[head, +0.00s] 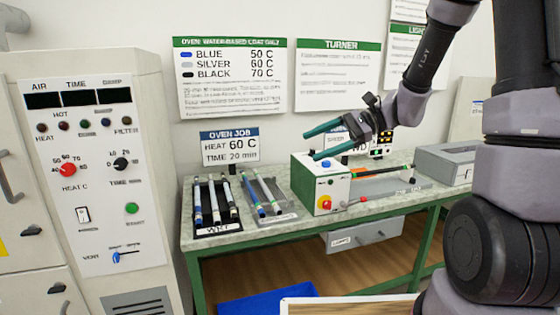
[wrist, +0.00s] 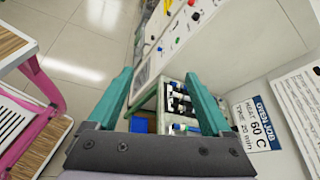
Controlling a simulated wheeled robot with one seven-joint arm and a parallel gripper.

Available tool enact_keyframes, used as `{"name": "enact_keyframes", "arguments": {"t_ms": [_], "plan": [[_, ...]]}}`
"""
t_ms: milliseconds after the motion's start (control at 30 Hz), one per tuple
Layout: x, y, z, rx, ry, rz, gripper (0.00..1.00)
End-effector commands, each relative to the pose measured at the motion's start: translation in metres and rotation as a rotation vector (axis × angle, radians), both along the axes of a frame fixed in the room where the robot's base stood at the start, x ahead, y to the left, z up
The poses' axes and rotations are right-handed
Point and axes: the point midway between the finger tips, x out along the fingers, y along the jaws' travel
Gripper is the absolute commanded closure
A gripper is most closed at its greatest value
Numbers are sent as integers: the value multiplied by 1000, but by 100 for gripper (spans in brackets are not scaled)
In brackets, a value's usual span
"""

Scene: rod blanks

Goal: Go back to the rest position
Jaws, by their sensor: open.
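My gripper (head: 311,145) is open, with its teal fingers pointing left above the workbench (head: 262,233) in the head view. Nothing shows between its fingers. In the wrist view my gripper (wrist: 158,73) also shows open and empty, with the oven front and the bench end beyond it. My arm reaches in from the right side of the head view. The turner (head: 318,188), a white and green box with a red knob, stands below the gripper, clear of the fingers.
The black WET tray (head: 218,231) holds several rods. A grey tray (head: 285,218) beside it holds more rods. The oven (head: 95,170) stands at left. A grey box (head: 447,160) sits at the bench's right end. A blue bin (head: 265,301) is on the floor. A pink-framed rack (wrist: 45,130) shows in the wrist view.

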Motion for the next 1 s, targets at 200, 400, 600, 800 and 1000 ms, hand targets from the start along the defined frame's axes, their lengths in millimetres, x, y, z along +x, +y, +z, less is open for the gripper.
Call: {"name": "enact_keyframes", "arguments": {"t_ms": [200, 400, 600, 800, 1000], "plan": [[-52, -28, 26, -313, -255, 141, 17], [-83, -68, 48, -599, -506, 207, 17], [-104, -112, 79, -867, -767, 212, 17], [-117, -142, 106, -1043, -954, 188, 17], [-121, -152, 116, -1101, -1014, 177, 17]]}}
